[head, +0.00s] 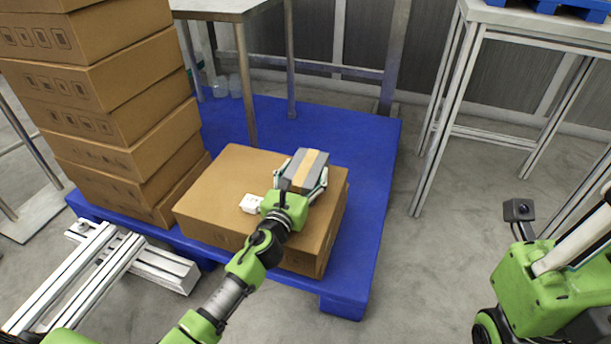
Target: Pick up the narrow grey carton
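The narrow grey carton (298,168), with a tan strip along its top, is at the end of my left arm, over the far right part of a large brown box. My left gripper (301,186) has a finger on each side of the carton, and both look to be against it. I cannot tell whether the carton rests on the brown box or is just above it. My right gripper is not in view.
The large brown box (215,205) sits on a blue pallet (372,165), beside a tall stack of brown boxes (120,110). A small white object (251,203) is by the gripper. Metal-framed tables stand behind and at right (545,32).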

